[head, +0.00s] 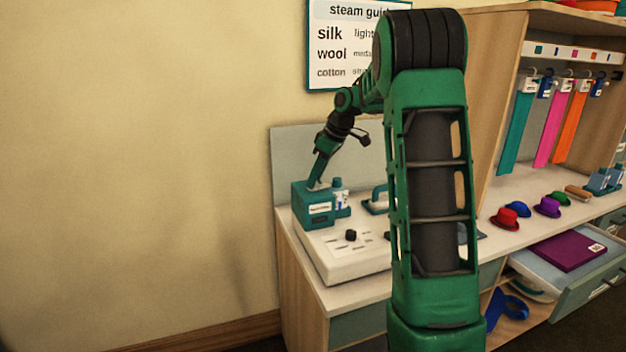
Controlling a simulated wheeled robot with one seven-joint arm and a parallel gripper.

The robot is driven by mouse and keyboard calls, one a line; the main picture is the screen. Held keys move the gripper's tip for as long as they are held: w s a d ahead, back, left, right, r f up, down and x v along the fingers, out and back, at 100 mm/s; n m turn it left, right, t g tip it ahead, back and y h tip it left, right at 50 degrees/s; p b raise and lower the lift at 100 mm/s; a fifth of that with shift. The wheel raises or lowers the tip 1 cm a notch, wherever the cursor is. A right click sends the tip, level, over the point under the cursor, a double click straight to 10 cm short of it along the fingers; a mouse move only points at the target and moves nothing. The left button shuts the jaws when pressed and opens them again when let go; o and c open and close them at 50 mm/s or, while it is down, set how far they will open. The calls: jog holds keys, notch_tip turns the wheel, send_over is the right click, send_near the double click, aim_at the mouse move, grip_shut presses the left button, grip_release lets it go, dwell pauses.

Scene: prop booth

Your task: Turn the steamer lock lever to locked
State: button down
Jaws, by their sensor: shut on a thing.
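The teal steamer (318,213) with a pale label stands on a white base plate (320,265) at the left end of the counter. My gripper (316,184) reaches down from the upper right to the top of the steamer. It is shut, with its fingertips at the steamer's top. The lock lever cannot be made out apart from the fingers, so its angle and whether it is the thing held cannot be told. A black knob (351,235) sits on the base plate in front of the steamer.
My arm hides the middle of the counter. A teal handled item (376,200) is right of the steamer. Red (505,219), purple (547,207) and green hats lie further right. A drawer (590,297) with a purple box stands open below. Ribbons hang above.

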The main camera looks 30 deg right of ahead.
jog(key=shift+r, duration=0.1)
jog(key=c, duration=1.5)
grip_release()
jog(key=shift+c, duration=0.2)
jog(key=v, duration=1)
jog(key=shift+r, duration=0.25)
jog(key=shift+s+d, duration=0.1)
jog(key=shift+d, duration=0.05)
jog(key=s+a+f+m+g, duration=0.1)
jog(key=s+a+f+m, duration=0.3)
jog(key=s, duration=0.9)
jog(key=s+a+f+m+g+h, duration=0.1)
jog(key=s+a+f+m, duration=0.3)
jog(key=s, duration=0.9)
jog(key=s+a+f+m+g+h, duration=0.1)
jog(key=s+a+f+m, duration=0.3)
jog(key=s+f, duration=0.3)
jog(key=s, duration=0.5)
jog(key=shift+s+m+g, duration=0.4)
